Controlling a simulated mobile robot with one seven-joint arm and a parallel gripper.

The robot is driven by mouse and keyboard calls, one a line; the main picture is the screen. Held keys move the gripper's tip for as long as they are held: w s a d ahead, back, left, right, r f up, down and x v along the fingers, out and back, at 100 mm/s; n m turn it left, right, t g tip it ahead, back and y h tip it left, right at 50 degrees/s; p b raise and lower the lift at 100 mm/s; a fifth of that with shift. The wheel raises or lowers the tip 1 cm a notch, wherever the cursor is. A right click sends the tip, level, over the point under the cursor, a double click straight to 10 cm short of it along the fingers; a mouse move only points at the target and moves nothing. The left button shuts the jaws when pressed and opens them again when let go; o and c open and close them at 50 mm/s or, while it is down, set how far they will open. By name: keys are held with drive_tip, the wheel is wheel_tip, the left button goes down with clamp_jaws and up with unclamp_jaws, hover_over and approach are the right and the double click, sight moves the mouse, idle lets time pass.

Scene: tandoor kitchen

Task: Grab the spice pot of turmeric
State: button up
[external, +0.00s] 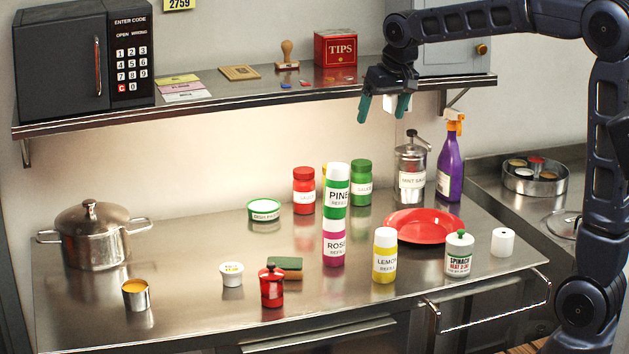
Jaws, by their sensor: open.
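A small steel pot (135,296) filled with orange-yellow contents stands upright at the front left of the steel counter (190,270); it looks like the turmeric, though no label shows. A round steel tin (536,188) on the right side counter holds several small cups, some with yellowish contents. My gripper (383,108) is open, with green fingertips pointing down. It is high up by the shelf's front edge, far to the right of and above the small steel pot.
A lidded cooking pot (92,240) stands behind the small pot. A white tub (231,274), a red lidded pot (271,288) and a sponge (286,266) lie to its right. Stacked bottles (336,210) rise mid-counter, near a red plate (424,227). The shelf (230,101) overhangs the back.

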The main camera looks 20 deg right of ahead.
drive_tip(key=w+a+f, duration=0.2)
drive_tip(key=w+a, duration=0.1)
drive_tip(key=a, duration=0.4)
drive_tip(key=w+a+f, duration=0.2)
drive_tip(key=w+a, duration=0.1)
drive_tip(key=a, duration=0.4)
drive_tip(key=n, duration=0.3)
approach(135, 286)
drive_tip(key=shift+w+f+g, duration=0.15)
drive_tip(key=shift+w+g, duration=0.15)
drive_tip(key=shift+w, duration=0.2)
drive_tip(key=shift+x, duration=5.4)
drive_tip(key=shift+s, duration=0.15)
drive_tip(key=c, duration=1.1)
